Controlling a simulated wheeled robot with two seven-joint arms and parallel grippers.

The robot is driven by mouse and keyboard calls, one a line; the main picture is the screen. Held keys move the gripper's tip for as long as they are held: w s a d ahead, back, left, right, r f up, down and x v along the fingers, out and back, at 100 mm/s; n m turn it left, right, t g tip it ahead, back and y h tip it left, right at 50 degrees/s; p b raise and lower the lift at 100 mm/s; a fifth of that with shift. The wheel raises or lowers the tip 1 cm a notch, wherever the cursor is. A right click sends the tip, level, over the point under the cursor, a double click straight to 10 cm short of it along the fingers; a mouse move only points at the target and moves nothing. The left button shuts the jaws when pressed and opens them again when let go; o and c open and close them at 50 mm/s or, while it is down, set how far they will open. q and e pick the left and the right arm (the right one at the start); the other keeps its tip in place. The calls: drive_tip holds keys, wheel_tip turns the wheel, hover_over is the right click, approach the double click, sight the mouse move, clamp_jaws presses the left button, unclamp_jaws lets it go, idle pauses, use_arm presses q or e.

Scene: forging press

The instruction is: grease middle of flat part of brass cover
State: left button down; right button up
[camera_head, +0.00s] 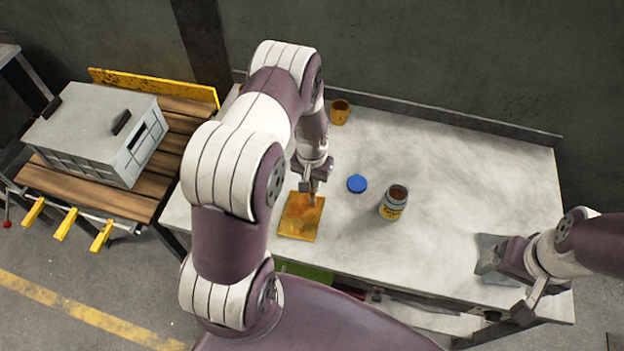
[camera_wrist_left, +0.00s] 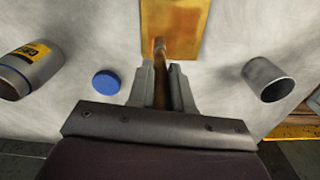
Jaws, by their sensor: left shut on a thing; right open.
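The brass cover (camera_head: 300,229) is a flat golden plate lying on the workbench near its front left. It also shows at the top of the left wrist view (camera_wrist_left: 190,22). My left gripper (camera_head: 309,188) is over the far part of the cover. In the left wrist view my left gripper (camera_wrist_left: 161,78) is shut on a brown-handled brush (camera_wrist_left: 160,48), whose far end overlaps the cover. I cannot tell whether it touches. An open jar (camera_head: 393,205) with brown contents stands right of the cover. My right gripper (camera_head: 489,254) is open and empty at the right of the bench.
A blue lid (camera_head: 357,184) lies between cover and jar. A yellow cup (camera_head: 340,112) stands at the back. A grey cup (camera_wrist_left: 268,80) shows in the left wrist view. A grey crate (camera_head: 95,130) sits on a wooden table at left. The bench's right middle is clear.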

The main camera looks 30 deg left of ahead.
use_arm(q)
drive_tip(key=shift+w+a, duration=0.2)
drive_tip(key=shift+w, duration=0.5)
drive_tip(key=shift+s+r, duration=0.1)
drive_tip(key=shift+s, duration=0.1)
drive_tip(key=shift+s+d+p, duration=0.25)
drive_tip(key=shift+s+p, duration=0.05)
drive_tip(key=shift+s, duration=0.35)
drive_tip(key=shift+w, duration=0.15)
drive_tip(key=shift+w+a+b, duration=0.15)
drive_tip(key=shift+w+b, duration=0.15)
